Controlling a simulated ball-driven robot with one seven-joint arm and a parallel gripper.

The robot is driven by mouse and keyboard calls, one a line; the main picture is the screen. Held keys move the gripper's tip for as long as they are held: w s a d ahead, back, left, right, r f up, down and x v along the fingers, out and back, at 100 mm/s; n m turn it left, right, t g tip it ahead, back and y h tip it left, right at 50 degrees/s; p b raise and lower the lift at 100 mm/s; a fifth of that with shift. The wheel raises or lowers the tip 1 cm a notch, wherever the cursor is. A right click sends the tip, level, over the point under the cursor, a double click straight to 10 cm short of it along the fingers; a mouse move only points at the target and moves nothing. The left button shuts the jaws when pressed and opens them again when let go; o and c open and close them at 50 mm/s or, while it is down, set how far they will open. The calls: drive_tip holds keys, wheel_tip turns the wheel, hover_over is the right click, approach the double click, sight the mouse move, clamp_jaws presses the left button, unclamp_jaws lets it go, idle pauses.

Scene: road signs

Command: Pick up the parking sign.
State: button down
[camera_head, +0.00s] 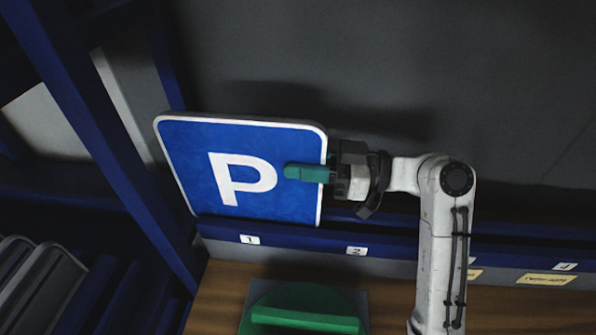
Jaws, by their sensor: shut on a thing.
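The parking sign (210,150) is a blue rounded square with a white border and a white letter P. It stands nearly upright, tilted slightly, at the centre left. My gripper (306,173) has green fingertips and is shut on the sign's right edge. One green finger lies across the front face; the other finger is hidden behind the sign. The sign's lower edge is close to the blue numbered rail (300,236); I cannot tell whether they touch.
A blue upright post (105,140) stands close to the sign's left. Labels 1 and 2 are on the rail below. A green object (305,308) is on the wooden surface (225,285) at the front. Grey panels (40,280) stand at lower left. A dark wall is behind.

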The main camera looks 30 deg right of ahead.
sight(304, 122)
wheel_tip(304, 122, up, 16)
drive_tip(key=shift+r+b, duration=0.15)
drive_tip(key=shift+b, duration=0.75)
idle(0.5)
